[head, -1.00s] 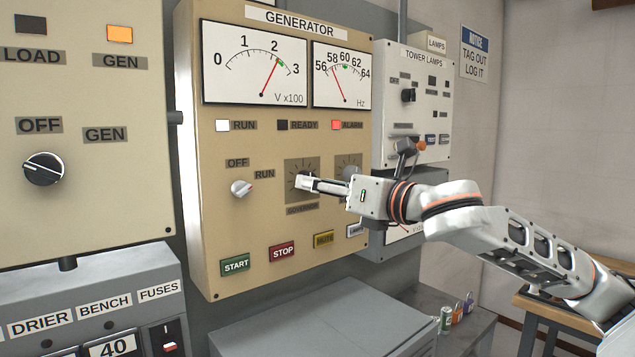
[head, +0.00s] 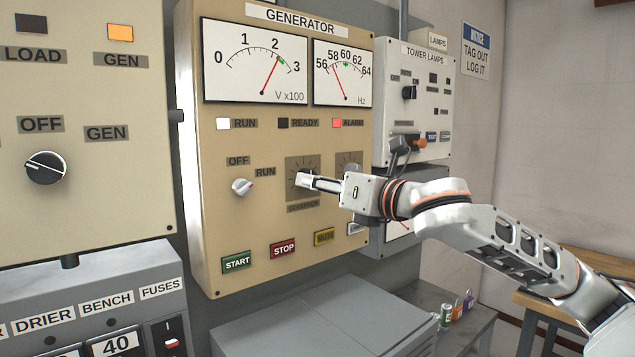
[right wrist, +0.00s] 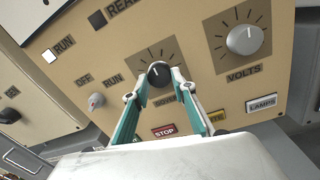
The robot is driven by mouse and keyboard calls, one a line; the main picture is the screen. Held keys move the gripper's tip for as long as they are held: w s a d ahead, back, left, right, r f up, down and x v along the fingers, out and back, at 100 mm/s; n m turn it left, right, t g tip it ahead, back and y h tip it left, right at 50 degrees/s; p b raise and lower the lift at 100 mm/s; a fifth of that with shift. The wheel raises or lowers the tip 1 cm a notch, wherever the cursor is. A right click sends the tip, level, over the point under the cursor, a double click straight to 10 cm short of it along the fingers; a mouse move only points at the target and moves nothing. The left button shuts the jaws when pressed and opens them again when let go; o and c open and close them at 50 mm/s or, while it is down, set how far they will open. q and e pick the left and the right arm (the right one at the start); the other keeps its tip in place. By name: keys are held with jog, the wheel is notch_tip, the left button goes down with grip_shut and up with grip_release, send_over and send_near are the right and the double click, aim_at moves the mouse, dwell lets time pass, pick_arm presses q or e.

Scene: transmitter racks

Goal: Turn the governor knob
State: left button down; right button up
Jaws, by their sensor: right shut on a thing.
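In the right wrist view the right gripper's two fingers (right wrist: 160,82) stand on either side of the knob. My left gripper is not in view.
The off/run selector (head: 242,187) is left of the governor dial. START (head: 236,261), STOP (head: 283,249) and MUTE (head: 324,237) buttons lie below. The volts knob (right wrist: 246,40) is right of the governor. A grey cabinet (head: 320,315) stands below the panel.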

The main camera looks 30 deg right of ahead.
pick_arm(q)
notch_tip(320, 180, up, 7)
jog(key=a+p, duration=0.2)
jog(key=p, duration=0.7)
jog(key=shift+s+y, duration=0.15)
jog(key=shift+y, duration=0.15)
pick_arm(e)
jog(key=m, duration=1.2)
jog(key=m+h, duration=0.1)
jog(key=m, duration=0.5)
jog(key=shift+a+r+t, duration=0.1)
jog(key=shift+a+t, duration=0.15)
jog(key=shift+t, duration=0.15)
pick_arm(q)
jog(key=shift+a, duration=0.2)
pick_arm(e)
jog(key=o, duration=1.1)
